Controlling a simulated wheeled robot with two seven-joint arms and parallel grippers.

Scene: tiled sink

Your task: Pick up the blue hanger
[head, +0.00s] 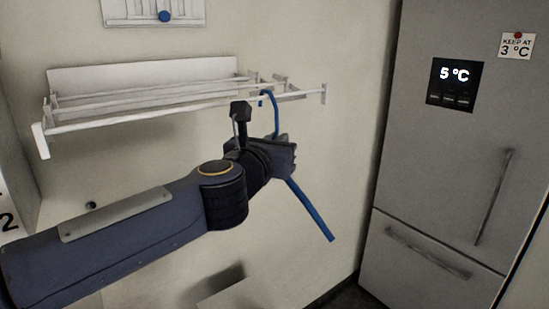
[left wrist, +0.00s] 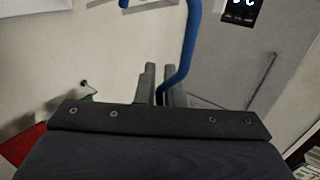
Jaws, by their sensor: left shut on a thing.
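The blue hanger (head: 313,213) is in the head view at the white wall rack. Its hook is at the rack's front bar near the right end, and one arm of it slants down to the right below my gripper. My left gripper (head: 287,150) is shut on the hanger just under the hook and hides its middle. In the left wrist view the blue hanger (left wrist: 189,45) runs down between the two fingers of the left gripper (left wrist: 160,85). I cannot tell whether the hook still rests on the bar. My right gripper is not in view.
The white rack (head: 150,112) is fixed to the wall above and behind my left arm. A grey fridge (head: 440,170) with a 5 °C display stands at the right. The wall between rack and fridge is bare. A red thing (left wrist: 28,148) shows low in the left wrist view.

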